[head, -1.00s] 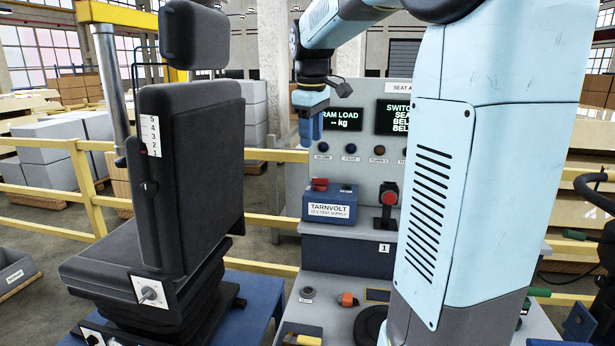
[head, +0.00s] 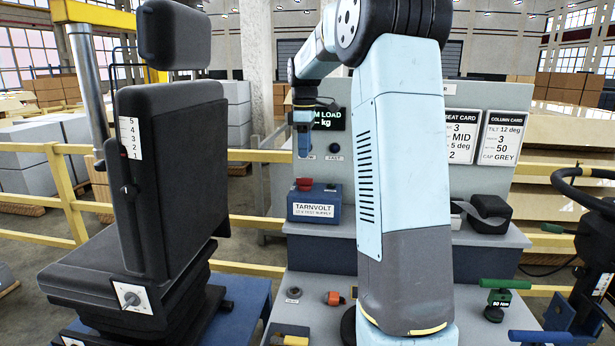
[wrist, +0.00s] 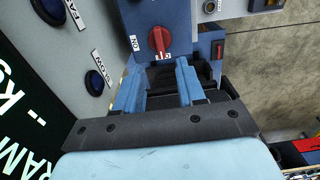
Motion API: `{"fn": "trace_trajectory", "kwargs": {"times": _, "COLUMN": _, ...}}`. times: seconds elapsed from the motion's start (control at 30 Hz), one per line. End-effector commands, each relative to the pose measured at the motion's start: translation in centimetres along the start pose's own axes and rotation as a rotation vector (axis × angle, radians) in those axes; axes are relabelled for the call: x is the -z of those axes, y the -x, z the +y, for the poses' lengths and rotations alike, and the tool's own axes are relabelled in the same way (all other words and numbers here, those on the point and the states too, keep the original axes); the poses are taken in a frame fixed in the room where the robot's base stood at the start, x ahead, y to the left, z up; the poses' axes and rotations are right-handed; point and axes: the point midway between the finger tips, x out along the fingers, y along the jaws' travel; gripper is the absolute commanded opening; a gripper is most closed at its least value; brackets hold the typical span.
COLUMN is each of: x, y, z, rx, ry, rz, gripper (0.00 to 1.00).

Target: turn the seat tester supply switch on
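The seat tester supply is a blue box labelled TARNVOLT (head: 314,211) on the grey console. Its red supply switch (head: 304,184) sits on top. In the wrist view the switch is a red rotary knob (wrist: 158,40) with an ON label (wrist: 135,43) to its left. Its exact setting is hard to read. My gripper (head: 304,153) hangs above the box, fingers down. In the wrist view my gripper (wrist: 158,70) is open, its two blue fingers apart with nothing between them. The knob lies just beyond the fingertips, in line with the gap; I see no contact.
The console's upright panel (head: 270,110) stands close behind my gripper, with blue buttons (wrist: 94,82) beside it. A red rocker switch (wrist: 218,50) is right of the knob. A black seat (head: 170,180) stands left. A black padded item (head: 490,207) lies right on the console.

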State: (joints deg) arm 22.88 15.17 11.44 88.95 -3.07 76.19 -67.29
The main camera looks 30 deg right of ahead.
Motion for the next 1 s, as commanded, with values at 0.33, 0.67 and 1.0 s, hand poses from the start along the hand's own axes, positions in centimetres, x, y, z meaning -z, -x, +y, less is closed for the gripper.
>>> {"fn": "trace_trajectory", "kwargs": {"times": 0.33, "x": -0.1, "y": -6.2, "z": -0.1, "rx": 0.003, "ry": -0.001, "rz": -0.001, "gripper": 0.39}}
{"fn": "trace_trajectory", "kwargs": {"times": 0.67, "x": -0.1, "y": -9.2, "z": 0.0, "rx": 0.001, "ry": -0.002, "rz": 0.0, "gripper": 0.39}}
{"fn": "trace_trajectory", "kwargs": {"times": 1.0, "x": -0.1, "y": -9.4, "z": 0.0, "rx": 0.0, "ry": -0.003, "rz": 0.0, "gripper": 0.38}}
